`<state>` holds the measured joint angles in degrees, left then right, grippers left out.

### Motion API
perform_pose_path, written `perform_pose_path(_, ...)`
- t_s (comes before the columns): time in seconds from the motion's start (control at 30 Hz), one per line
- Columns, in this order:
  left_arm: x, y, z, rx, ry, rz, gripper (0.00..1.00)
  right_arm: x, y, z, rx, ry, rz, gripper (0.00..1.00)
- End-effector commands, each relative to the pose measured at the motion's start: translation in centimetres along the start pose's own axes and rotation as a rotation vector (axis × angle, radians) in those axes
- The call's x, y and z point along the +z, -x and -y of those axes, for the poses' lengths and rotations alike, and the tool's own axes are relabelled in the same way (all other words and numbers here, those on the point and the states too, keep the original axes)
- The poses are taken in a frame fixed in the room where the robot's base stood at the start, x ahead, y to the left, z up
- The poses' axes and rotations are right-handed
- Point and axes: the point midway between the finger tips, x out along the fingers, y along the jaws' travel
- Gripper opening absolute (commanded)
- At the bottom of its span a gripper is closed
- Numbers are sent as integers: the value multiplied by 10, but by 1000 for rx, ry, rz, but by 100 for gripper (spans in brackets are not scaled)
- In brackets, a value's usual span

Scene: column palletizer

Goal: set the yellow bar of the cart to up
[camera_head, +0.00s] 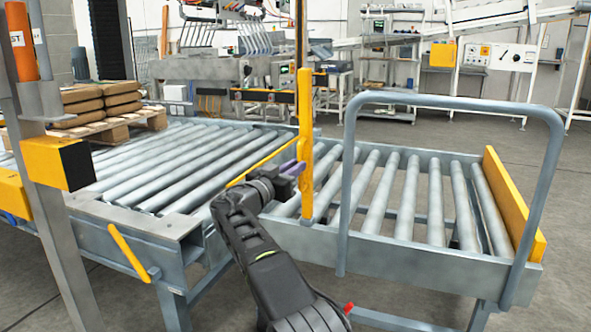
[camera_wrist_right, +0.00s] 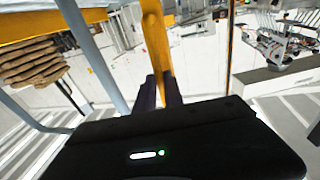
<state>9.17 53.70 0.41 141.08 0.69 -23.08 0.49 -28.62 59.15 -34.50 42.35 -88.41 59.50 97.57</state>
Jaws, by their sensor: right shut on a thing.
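The roller cart (camera_head: 392,235) stands at the right of the conveyor, with a grey tube handle frame (camera_head: 455,100) on its near side. A yellow bar (camera_head: 305,120) stands upright at the cart's left end, by the near corner. My right gripper (camera_head: 298,170) reaches the bar from the left, at its lower half. In the right wrist view, the yellow bar (camera_wrist_right: 156,40) runs between the two dark fingers (camera_wrist_right: 160,92), which are shut on it. The exact contact is partly hidden in the head view. My left gripper is not in view.
A roller conveyor (camera_head: 185,165) lies left of the cart, with a slanted yellow strip (camera_head: 262,160) near its end and a yellow lever (camera_head: 130,252) in front. A yellow plate (camera_head: 515,205) closes the cart's right end. A post (camera_head: 50,190) stands at the left.

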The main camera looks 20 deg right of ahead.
Motion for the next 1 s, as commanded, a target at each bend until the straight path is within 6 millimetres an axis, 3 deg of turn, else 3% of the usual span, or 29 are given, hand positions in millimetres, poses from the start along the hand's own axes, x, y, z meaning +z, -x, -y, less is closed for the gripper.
perform_pose_path(0.1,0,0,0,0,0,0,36,0,0,0,-1,1,0,0)
perform_pose_path(0.13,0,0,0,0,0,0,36,0,0,0,-1,1,0,15)
perform_pose_path(0.37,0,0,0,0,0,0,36,0,0,0,0,1,1,34)
perform_pose_path(0.73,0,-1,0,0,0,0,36,0,6,0,-2,0,1,34)
perform_pose_path(1.0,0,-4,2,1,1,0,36,0,43,1,-4,1,2,34)
